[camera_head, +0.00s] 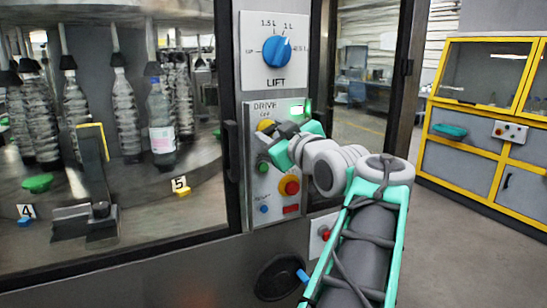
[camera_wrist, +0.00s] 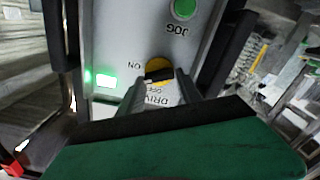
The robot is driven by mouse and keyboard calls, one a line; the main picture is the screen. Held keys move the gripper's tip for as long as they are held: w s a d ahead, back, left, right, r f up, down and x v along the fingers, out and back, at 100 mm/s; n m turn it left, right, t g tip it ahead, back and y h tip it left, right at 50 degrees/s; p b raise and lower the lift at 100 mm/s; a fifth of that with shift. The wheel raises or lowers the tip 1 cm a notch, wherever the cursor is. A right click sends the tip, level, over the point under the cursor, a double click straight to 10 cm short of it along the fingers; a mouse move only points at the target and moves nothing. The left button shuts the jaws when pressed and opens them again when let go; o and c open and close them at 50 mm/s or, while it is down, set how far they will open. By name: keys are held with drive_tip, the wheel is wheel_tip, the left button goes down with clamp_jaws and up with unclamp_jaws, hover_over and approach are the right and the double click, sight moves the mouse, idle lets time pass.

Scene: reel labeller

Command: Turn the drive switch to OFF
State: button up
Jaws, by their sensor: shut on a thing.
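The drive switch is a yellow disc with a black handle on the grey control panel, partly hidden by my gripper in the head view (camera_head: 265,124). In the wrist view the switch (camera_wrist: 159,64) is seen upside down, its black handle lying roughly crosswise, in line with the ON label. The OFF label (camera_wrist: 140,89) is beside the disc, under the word DRIVE. My gripper (camera_head: 272,135) is at the panel, its fingers (camera_wrist: 160,77) shut on the switch handle. A green lamp (camera_head: 297,108) beside the switch is lit.
The blue LIFT knob (camera_head: 277,51) is above. The green JOG button (camera_head: 263,168), red emergency stop on yellow (camera_head: 289,187) and a blue button (camera_head: 263,209) are below, close to my gripper. Glass with bottles behind is at left; open floor is at right.

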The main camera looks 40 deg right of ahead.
drive_tip(key=n+b, duration=0.1)
drive_tip(key=b, duration=0.1)
drive_tip(key=f+n+b, duration=0.1)
drive_tip(key=n+b, duration=0.4)
drive_tip(key=b, duration=0.2)
drive_tip(key=shift+a+n, duration=0.1)
drive_tip(key=shift+n, duration=0.2)
drive_tip(key=n+b, duration=0.4)
drive_tip(key=shift+r+n+b, duration=0.1)
drive_tip(key=shift+n+b, duration=0.2)
drive_tip(key=shift+n, duration=0.1)
drive_tip(key=shift+r+n+b, duration=0.1)
drive_tip(key=shift+n+b, duration=0.35)
drive_tip(key=shift+n, duration=0.25)
drive_tip(key=o, duration=1.4)
drive_tip(key=shift+r, duration=0.1)
drive_tip(key=shift+c, duration=0.2)
